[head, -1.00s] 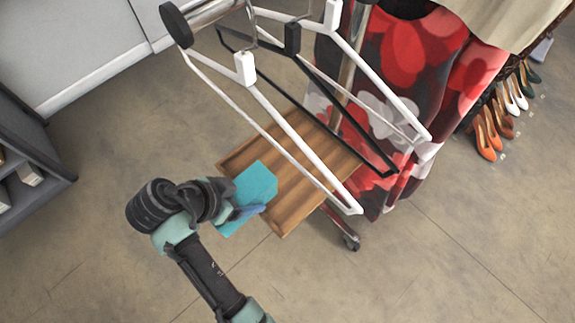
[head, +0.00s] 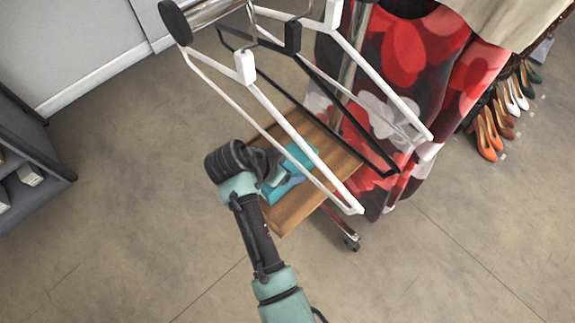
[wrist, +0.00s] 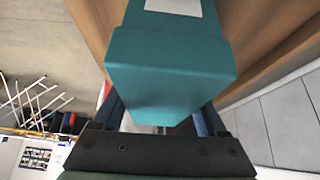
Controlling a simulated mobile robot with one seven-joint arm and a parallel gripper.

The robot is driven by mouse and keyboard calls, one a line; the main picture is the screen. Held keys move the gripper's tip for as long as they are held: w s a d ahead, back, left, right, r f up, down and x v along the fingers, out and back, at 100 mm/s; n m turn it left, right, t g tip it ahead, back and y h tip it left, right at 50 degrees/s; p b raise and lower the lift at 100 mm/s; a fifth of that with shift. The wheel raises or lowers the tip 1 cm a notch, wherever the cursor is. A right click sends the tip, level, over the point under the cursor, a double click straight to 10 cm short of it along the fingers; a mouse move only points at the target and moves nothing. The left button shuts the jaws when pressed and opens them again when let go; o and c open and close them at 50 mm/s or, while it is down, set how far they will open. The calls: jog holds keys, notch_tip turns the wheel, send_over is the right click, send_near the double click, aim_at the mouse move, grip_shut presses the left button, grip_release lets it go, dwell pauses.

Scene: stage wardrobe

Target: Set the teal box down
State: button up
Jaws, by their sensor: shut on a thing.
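The teal box (head: 300,156) is in my gripper (head: 284,178), seen in the head view behind the white hanger. In the wrist view the teal box (wrist: 170,65) fills the upper middle, with a white label on one face, and the blue fingers of my gripper (wrist: 165,118) are shut on its two sides. The wooden shelf (head: 335,160) of the clothes rack lies under and around the box in the head view. I cannot tell whether the box touches the shelf.
White hangers (head: 290,130) and a black hanger (head: 345,105) hang over the shelf, close to my arm. A red floral garment (head: 400,60) hangs at the right end. Shoes (head: 487,135) stand further right. A grey shelf unit (head: 30,150) is at the left. The floor between is clear.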

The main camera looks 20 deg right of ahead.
jog(key=shift+f, duration=0.15)
jog(key=o, duration=1.4)
jog(key=shift+o, duration=0.2)
jog(key=p+v, duration=0.1)
jog(key=v, duration=1.1)
jog(key=shift+d+p, duration=0.1)
jog(key=shift+p, duration=0.3)
jog(key=shift+r, duration=0.2)
